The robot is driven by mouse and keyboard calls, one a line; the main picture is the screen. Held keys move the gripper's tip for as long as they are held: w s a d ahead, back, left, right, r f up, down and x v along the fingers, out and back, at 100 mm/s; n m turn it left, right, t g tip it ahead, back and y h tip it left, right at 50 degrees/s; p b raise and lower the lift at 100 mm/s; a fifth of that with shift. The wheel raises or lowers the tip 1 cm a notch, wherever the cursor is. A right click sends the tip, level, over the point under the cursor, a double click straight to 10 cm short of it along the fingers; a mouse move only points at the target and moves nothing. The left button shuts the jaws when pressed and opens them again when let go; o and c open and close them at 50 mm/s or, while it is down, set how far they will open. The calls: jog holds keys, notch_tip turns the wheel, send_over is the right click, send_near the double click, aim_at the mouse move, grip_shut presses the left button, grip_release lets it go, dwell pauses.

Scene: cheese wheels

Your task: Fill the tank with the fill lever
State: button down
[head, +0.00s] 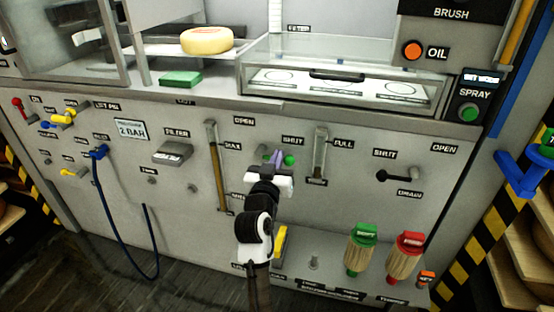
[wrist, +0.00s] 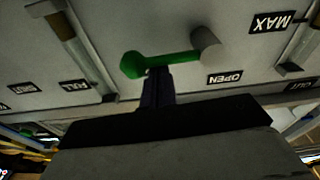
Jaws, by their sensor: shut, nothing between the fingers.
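The fill lever is green with a round knob (head: 289,160) and sits on the front panel between the OPEN and SHUT labels. In the head view it points right, to the SHUT side, and my gripper hides part of it. The wrist view is upside down and shows the whole lever (wrist: 165,60), running from a grey pivot to its knob. My gripper (head: 276,160) is shut and empty at the lever. In the wrist view its fingertips (wrist: 158,73) are right by the bar near the knob; I cannot tell whether they touch. A gauge marked FULL (head: 320,155) stands just right of the lever.
A gauge marked MAX (head: 217,165) is on the left. A black drain lever (head: 397,175) is on the right. A shelf below holds a green-topped brush (head: 361,250) and a red-topped brush (head: 405,255). A blue hose (head: 115,225) hangs at the left.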

jog(key=r+p, duration=0.2)
jog(key=r, duration=0.1)
jog(key=r+p, duration=0.1)
jog(key=shift+w+d+r, duration=0.15)
jog(key=shift+w+r, duration=0.2)
jog(key=f+b+v, duration=0.1)
jog(key=b+v, duration=0.1)
jog(key=v, duration=0.8)
jog(key=shift+r, duration=0.1)
